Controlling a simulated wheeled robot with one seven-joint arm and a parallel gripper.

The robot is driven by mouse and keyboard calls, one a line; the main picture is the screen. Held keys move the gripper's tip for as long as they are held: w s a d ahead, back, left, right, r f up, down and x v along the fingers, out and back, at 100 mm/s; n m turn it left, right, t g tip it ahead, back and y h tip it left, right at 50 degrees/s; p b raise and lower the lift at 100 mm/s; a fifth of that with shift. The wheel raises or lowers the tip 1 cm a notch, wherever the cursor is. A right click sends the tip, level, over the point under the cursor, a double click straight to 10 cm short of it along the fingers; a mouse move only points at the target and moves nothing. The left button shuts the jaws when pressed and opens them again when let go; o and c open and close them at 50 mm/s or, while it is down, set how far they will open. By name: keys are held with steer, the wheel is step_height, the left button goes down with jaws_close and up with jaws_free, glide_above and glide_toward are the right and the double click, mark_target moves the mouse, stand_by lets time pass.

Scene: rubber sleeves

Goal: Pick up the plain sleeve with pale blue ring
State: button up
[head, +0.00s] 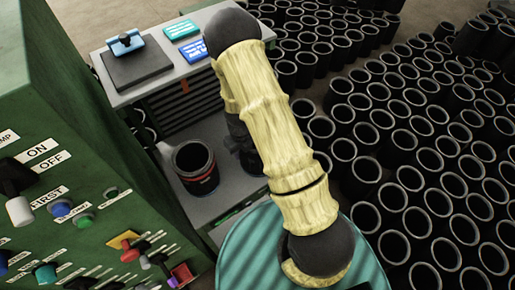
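A black open-topped sleeve (195,160) stands upright on the grey lower surface left of my arm. Many black sleeves with pale grey rims (430,165) stand close together on the floor at the right; none is clearly marked pale blue. My arm, in a yellowish cover, crosses the middle of the view. A dark part shows beside it, just right of the red-banded sleeve, possibly my wrist or gripper. Its fingers are hidden, and so is anything in them.
A green control cabinet (60,120) with labelled knobs and buttons fills the left. The sleeves leave little free floor at right.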

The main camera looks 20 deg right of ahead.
stand_by(0.4)
jaws_close()
stand_by(1.3)
